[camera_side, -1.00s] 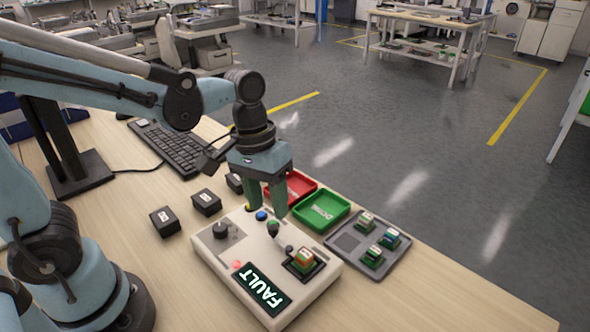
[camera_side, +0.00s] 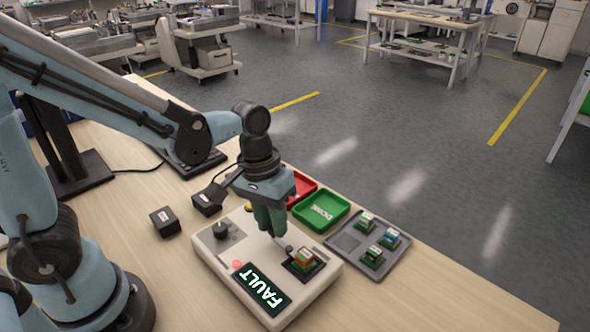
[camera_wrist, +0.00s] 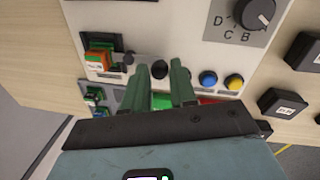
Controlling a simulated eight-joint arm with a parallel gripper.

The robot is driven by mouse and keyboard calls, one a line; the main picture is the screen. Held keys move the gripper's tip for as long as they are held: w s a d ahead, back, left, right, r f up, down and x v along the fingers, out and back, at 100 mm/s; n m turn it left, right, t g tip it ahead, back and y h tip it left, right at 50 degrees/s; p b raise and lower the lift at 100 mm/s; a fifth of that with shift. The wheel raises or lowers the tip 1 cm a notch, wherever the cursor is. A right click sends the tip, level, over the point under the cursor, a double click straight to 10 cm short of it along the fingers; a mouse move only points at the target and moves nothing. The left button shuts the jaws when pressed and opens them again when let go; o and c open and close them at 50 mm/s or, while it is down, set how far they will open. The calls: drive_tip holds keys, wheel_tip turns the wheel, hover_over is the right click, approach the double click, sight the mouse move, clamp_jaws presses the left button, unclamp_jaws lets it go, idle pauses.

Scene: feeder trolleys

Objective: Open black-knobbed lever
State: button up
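The control box (camera_side: 215,258) lies on the bench and shows a lit FAULT display (camera_side: 264,289). In the wrist view a round black knob (camera_wrist: 159,70) shows between the two green fingertips of my gripper (camera_wrist: 160,64). The fingers stand apart, one on each side of it; I cannot tell whether they touch it. In the side view my gripper (camera_side: 271,226) points down over the far edge of the box and hides this knob. A smaller dark-tipped lever (camera_wrist: 128,58) stands beside the socket holding an orange-and-green block (camera_wrist: 98,58).
A rotary selector (camera_wrist: 260,14), a blue button (camera_wrist: 208,78) and a yellow button (camera_wrist: 234,82) are on the box. A red tray (camera_side: 302,187), a green tray (camera_side: 322,211) and a grey tray (camera_side: 347,242) with several blocks lie beyond it. Black blocks (camera_side: 165,221) stand left.

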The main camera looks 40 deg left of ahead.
clamp_jaws()
drive_tip(key=shift+w, duration=0.1)
drive_tip(key=m, duration=0.1)
drive_tip(key=w+m, duration=0.1)
drive_tip(key=shift+m, duration=0.4)
drive_tip(key=m, duration=0.1)
drive_tip(key=w+m+g, duration=0.1)
drive_tip(key=m, duration=0.1)
drive_tip(key=shift+w+d+m, duration=0.15)
drive_tip(key=shift+d+m, duration=0.15)
drive_tip(key=shift+d, duration=0.05)
drive_tip(key=m, duration=0.1)
drive_tip(key=w+d+m, duration=0.1)
drive_tip(key=m, duration=0.1)
drive_tip(key=shift+m, duration=0.3)
drive_tip(key=shift+w+d+m+g+y, duration=0.25)
drive_tip(key=shift+d+m, duration=0.1)
drive_tip(key=shift+m, duration=0.65)
drive_tip(key=shift+w+d+m+g+y, duration=0.2)
drive_tip(key=shift+d+m, duration=0.15)
drive_tip(key=shift+m, duration=0.65)
drive_tip(key=shift+o, duration=2.3)
unclamp_jaws()
